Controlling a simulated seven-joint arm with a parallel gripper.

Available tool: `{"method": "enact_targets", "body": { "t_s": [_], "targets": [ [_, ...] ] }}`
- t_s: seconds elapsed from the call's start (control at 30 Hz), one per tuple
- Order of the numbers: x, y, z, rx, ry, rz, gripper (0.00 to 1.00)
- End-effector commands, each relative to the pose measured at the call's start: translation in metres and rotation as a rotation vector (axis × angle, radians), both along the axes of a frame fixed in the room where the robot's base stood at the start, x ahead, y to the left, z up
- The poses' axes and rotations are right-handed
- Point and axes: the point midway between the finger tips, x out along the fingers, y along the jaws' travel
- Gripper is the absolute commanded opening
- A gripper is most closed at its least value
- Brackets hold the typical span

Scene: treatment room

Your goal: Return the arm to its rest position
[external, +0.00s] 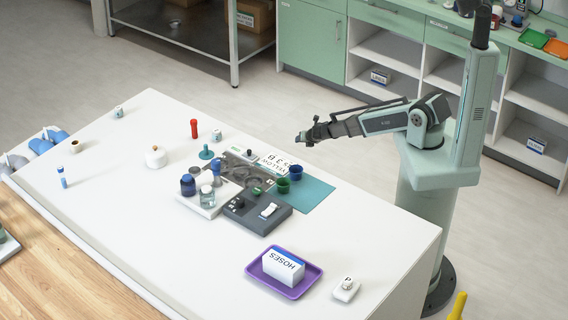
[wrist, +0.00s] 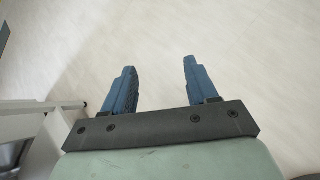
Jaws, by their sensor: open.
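My gripper (external: 303,138) is at the end of my arm, which reaches left from its column above the far right edge of the white table (external: 150,262). In the wrist view my gripper (wrist: 158,85) shows two blue fingers set well apart, with nothing between them. In the external view the gripper is clear of the objects on the table, and the exact height cannot be told.
A purple tray (external: 257,272) holds a HOSES box (external: 283,268). Green cabinets (external: 312,42) stand behind. The wrist view shows a grey frame (wrist: 45,108) at left.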

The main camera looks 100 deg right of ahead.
Motion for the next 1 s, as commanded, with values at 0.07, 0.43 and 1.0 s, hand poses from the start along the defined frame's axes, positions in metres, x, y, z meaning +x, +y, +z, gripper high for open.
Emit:
{"method": "enact_targets", "body": {
  "t_s": [0.07,0.43,1.0],
  "targets": [
    [0.006,0.034,-0.01,0.059,-0.034,-0.06,0.58],
    [0.004,0.198,-0.055,0.346,-0.155,-0.462,0.58],
    [-0.09,0.435,-0.078,0.525,-0.087,-1.157,0.58]
  ]
}}
